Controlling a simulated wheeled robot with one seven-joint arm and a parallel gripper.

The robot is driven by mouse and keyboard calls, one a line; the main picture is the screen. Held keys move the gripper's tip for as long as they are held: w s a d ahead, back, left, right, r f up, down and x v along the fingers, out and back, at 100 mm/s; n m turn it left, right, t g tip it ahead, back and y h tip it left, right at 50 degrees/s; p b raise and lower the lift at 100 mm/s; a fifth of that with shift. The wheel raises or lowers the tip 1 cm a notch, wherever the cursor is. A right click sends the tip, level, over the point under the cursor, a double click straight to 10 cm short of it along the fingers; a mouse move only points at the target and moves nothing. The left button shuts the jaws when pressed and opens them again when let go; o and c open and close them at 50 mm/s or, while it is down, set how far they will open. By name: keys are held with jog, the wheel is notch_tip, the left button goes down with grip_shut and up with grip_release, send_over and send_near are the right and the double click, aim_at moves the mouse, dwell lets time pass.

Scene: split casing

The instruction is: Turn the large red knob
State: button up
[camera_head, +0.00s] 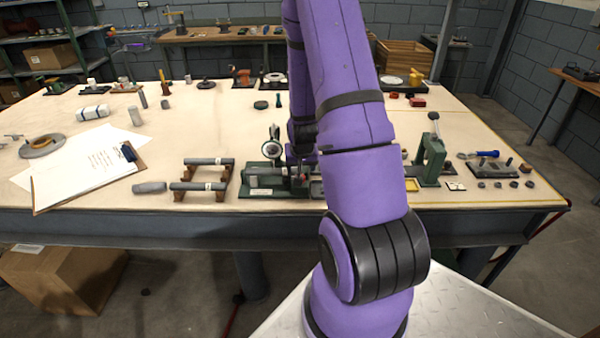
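My purple arm rises through the middle of the view and bends down behind itself toward a green-based fixture (255,192). My gripper (299,176) is low over the right part of this fixture, small and largely hidden by my own arm links. I cannot tell whether its fingers are open or shut, or whether they touch anything. A round dial (276,150) stands upright on the fixture, left of my gripper. No large red knob shows clearly; a small reddish spot is by the gripper. Red blocks (417,102) lie farther back on the table.
The pale table (220,120) has free room behind the fixture. Two dark bars on wooden supports (198,187) and a clipboard (85,170) lie to the left. A green press (431,160) stands to the right, with a blue-handled tool (483,154) and several small dark parts nearby.

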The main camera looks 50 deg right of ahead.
jog(key=v, duration=0.4)
dwell(0.7)
jog(key=a+r+n+t+y, duration=0.1)
jog(key=a+r+n, duration=0.1)
jog(key=a+r, duration=0.75)
jog(key=a+r+n+t+y, duration=0.1)
jog(key=a+r+n, duration=0.1)
jog(key=a+r, duration=0.75)
jog(key=s+a+r+n, duration=0.2)
jog(key=s+a+r, duration=0.2)
jog(key=s+r, duration=0.3)
jog(key=s+a+r+n+y, duration=0.1)
jog(key=s+a+r+n, duration=0.2)
jog(key=s+a+r, duration=0.2)
jog(key=s+r, duration=0.2)
jog(key=s, duration=0.2)
